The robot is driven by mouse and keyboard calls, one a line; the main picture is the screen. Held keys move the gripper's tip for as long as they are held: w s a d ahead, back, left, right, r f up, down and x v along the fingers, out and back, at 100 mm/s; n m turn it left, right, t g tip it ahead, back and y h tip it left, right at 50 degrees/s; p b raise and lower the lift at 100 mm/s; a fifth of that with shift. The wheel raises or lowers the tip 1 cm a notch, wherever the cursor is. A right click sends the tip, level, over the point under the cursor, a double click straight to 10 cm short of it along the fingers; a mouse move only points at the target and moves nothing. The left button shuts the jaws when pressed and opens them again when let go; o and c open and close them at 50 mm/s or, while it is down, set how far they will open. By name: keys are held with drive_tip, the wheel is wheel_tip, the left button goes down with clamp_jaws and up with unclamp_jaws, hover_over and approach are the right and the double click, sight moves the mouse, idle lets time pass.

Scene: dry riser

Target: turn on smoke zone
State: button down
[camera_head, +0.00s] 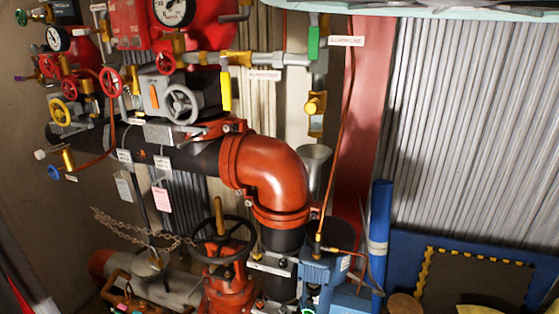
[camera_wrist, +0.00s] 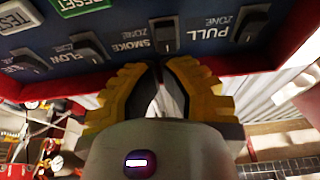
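In the wrist view, a blue control panel (camera_wrist: 118,17) with a red edge fills the top. The black smoke zone rocker switch (camera_wrist: 163,36) sits just right of the white "SMOKE ZONE" label (camera_wrist: 131,46). My gripper (camera_wrist: 162,66), with yellow fingers, has its tips together just below this switch, with nothing seen between them. I cannot tell whether the tips touch the switch or panel. Neither the panel nor my gripper shows in the head view.
Beside the smoke switch are the pull zone switch (camera_wrist: 252,23) and flow switch (camera_wrist: 90,46). A green reset button (camera_wrist: 84,5) is above left. The head view shows a red pipe elbow (camera_head: 275,172), a black handwheel (camera_head: 221,240) and several gauges and valves.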

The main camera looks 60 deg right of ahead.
drive_tip(key=shift+p+x, duration=0.55)
drive_tip(key=shift+x, duration=0.5)
drive_tip(key=shift+w+f+b, duration=0.1)
drive_tip(key=shift+w+b, duration=0.05)
drive_tip(key=shift+b, duration=0.4)
